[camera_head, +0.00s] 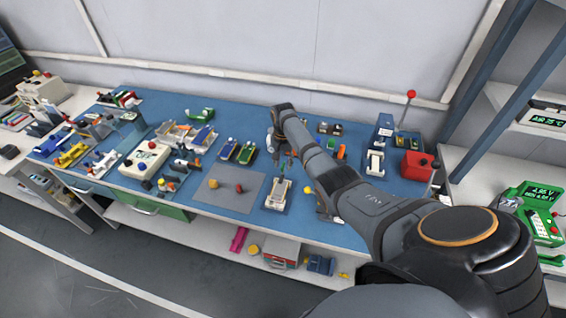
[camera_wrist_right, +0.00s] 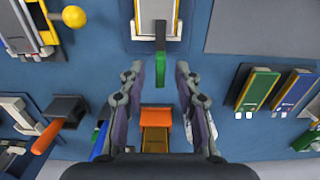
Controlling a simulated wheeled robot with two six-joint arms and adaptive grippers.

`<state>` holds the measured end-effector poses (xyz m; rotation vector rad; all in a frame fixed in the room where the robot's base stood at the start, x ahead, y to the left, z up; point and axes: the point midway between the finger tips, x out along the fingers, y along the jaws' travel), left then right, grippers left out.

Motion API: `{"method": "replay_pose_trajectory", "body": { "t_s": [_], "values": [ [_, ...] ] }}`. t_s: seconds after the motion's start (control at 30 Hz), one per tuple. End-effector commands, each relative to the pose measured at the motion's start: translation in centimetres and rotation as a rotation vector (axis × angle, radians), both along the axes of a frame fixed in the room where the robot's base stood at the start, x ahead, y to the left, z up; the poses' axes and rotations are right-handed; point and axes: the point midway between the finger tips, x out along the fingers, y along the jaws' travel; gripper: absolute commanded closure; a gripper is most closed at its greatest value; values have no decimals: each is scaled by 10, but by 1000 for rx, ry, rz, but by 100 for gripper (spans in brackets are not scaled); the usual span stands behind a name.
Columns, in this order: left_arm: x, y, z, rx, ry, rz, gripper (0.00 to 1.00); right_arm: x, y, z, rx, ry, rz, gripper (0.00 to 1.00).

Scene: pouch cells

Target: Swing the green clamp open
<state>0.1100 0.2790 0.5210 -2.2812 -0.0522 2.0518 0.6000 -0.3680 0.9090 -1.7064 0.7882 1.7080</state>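The green clamp shows in the right wrist view as a narrow green bar (camera_wrist_right: 160,68) sticking out from the end of a pale fixture (camera_wrist_right: 125,28). In the head view this fixture (camera_head: 279,203) stands near the table's front, right of a grey mat. My right gripper (camera_wrist_right: 158,76) is open. Its two fingers are on either side of the green bar, with a gap on both sides. In the head view the right gripper (camera_head: 282,156) is small and partly hidden by my arm. My left gripper is not in view.
A grey mat (camera_head: 222,197) with red and yellow knobs lies left of the fixture. A yellow ball (camera_wrist_right: 75,17) stands at its other side. An orange block (camera_wrist_right: 156,117) is behind my fingers. Blue and green cell holders (camera_wrist_right: 258,89) sit nearby.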

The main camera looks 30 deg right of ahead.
Motion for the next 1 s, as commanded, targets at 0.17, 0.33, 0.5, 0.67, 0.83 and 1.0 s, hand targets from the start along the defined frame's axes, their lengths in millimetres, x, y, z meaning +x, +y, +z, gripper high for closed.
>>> {"method": "replay_pose_trajectory", "body": {
  "t_s": [0.17,0.33,0.5,0.67,0.83,1.0],
  "values": [
    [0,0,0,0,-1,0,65,0,0,-6,0,-1,1,67],
    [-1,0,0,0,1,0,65,0,0,-5,0,-1,1,68],
    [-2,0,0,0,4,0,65,0,0,-5,0,-1,1,91],
    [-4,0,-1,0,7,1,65,0,0,-5,-1,-1,1,100],
    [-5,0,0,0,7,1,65,0,0,-5,-1,-1,4,100],
    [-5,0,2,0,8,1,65,0,0,-4,0,0,36,100]
  ]
}}
